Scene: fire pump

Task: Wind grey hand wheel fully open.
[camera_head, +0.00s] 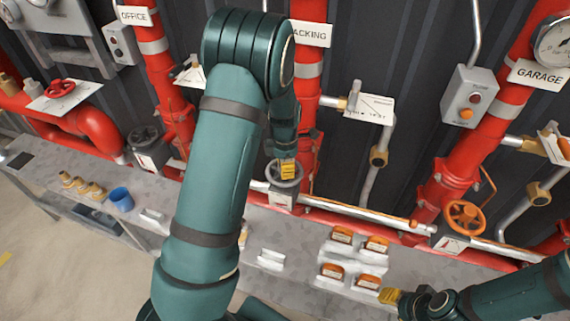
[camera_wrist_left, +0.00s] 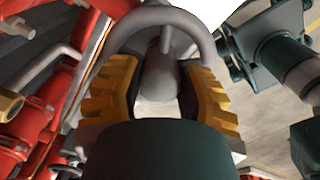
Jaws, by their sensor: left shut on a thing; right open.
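A grey hand wheel (camera_head: 271,177) sits on the pipework under the middle sign, partly covered by my left gripper. My left gripper (camera_head: 288,170) has its yellow fingers on this wheel. In the left wrist view the wheel's rim (camera_wrist_left: 165,14) arches above the fingers, and its hub lies between them. My left gripper (camera_wrist_left: 160,95) is shut on the wheel there. A second, darker grey hand wheel (camera_head: 144,136) is further left under the "OFFICE" sign. My right gripper (camera_head: 391,297) is at the lower right, open and away from the wheel, close to orange-topped blocks.
The bench carries a blue cup (camera_head: 121,198), several brass fittings (camera_head: 82,186) and orange-topped blocks (camera_head: 332,271) on white holders. An orange hand wheel (camera_head: 467,216) is at the right and a red one (camera_head: 59,88) at the left. Red vertical pipes stand along the dark wall.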

